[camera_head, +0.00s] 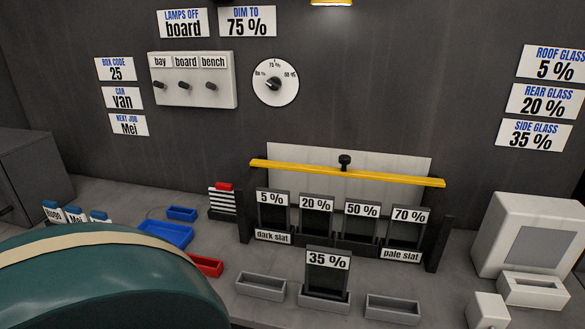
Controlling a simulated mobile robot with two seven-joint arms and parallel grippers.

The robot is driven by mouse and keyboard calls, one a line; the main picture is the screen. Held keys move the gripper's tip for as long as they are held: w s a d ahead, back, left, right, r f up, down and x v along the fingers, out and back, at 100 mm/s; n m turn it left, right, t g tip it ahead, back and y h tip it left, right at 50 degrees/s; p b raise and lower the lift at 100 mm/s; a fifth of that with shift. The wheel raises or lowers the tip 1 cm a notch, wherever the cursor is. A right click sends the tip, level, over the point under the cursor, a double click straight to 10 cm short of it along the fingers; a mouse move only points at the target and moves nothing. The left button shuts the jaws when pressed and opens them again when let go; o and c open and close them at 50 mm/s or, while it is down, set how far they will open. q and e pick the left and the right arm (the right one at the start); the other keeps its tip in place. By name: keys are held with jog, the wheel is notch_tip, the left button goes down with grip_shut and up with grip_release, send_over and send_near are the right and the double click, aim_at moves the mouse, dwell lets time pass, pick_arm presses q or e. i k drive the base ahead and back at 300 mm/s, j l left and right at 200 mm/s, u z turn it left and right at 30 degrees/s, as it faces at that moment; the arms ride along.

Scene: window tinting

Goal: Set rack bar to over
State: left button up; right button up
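The rack bar (300,171) is a long yellow bar across the top of the dark rack (246,213) at the back of the counter. It runs above the row of film slats and in front of a pale panel (300,153). A black knob (345,160) stands at the middle of the bar. The slats below are labelled 5 % (271,199), 20 % (316,204), 50 % (361,209) and 70 % (409,215). A 35 % slat (327,263) stands apart in a grey holder in front. Neither of my grippers is in view.
A large teal rounded shape with a beige band (90,285) fills the lower left. Grey trays (261,285) and blue trays (166,233) lie on the counter. A white box (530,235) stands at right. The wall carries a switch panel (193,100) and a dial (275,95).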

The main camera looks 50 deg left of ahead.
aim_at(345, 160)
jog(key=k+u, duration=0.1)
jog(key=u, duration=1.05)
